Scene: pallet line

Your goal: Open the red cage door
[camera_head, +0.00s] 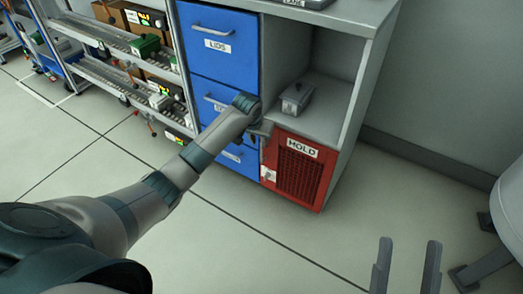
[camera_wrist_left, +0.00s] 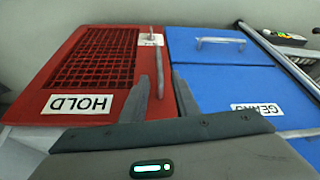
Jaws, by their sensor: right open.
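The red cage door (camera_head: 298,172) is a mesh panel labelled HOLD, low on the right side of the cabinet, and it looks closed. It also shows in the left wrist view (camera_wrist_left: 60,88). Its pale bar handle (camera_wrist_left: 160,62) is on the side next to the blue drawers. My left gripper (camera_wrist_left: 161,78) is at the door front, fingers apart, with the handle appearing between them; a gap shows on both sides. In the head view the left wrist (camera_head: 245,108) partly hides the fingers. My right gripper (camera_head: 406,252) is open and empty above the floor at lower right.
Blue drawers (camera_head: 218,45) stand left of the door; one is labelled LIDS. A grey box (camera_head: 297,97) sits on the shelf above the door. Wheeled racks (camera_head: 110,40) with boxes are at upper left. The floor before the door is clear.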

